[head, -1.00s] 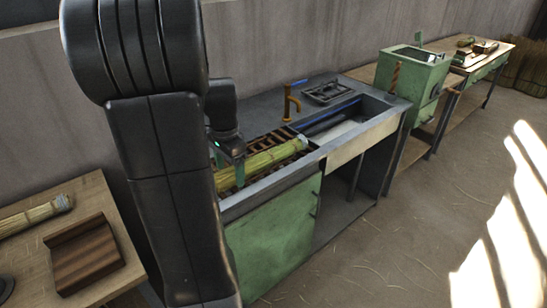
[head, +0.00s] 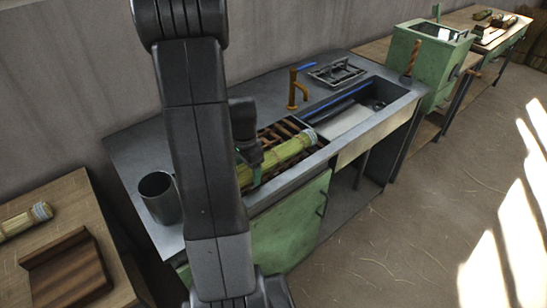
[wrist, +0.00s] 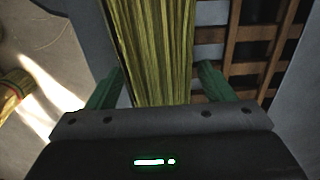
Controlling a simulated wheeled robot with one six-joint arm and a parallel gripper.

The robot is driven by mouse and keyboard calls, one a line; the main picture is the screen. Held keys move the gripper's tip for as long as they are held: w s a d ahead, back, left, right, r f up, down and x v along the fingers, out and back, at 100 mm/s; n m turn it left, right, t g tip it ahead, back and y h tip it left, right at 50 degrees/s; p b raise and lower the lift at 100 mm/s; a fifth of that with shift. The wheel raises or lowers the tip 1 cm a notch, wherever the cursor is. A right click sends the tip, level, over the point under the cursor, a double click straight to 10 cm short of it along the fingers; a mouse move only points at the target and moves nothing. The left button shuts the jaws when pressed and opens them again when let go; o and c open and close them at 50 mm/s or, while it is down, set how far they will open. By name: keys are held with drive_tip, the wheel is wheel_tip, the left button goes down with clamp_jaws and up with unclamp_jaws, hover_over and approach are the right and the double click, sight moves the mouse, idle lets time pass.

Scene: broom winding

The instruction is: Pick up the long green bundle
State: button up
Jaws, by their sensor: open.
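The long green bundle (head: 288,152) lies on the brown slatted rack in the sink counter, with a pale band near its far right end. My gripper (head: 250,168) is at the bundle's near left end, partly hidden behind my arm. In the wrist view the bundle (wrist: 152,40) runs up between the two green fingers of my gripper (wrist: 160,72). The fingers stand apart, one on each side, with a visible gap at the right finger. The bundle's near end is hidden by the gripper body.
The slatted rack (head: 273,136) is set in the grey counter (head: 130,150). A dark metal cup (head: 158,197) stands at its left, an orange tap (head: 296,88) behind. A wooden table (head: 70,202) at left holds another bundle (head: 22,222) and a brown wooden block (head: 68,270).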

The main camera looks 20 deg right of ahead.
drive_tip(key=shift+f, duration=0.2)
drive_tip(key=c, duration=1.1)
drive_tip(key=shift+r, duration=0.15)
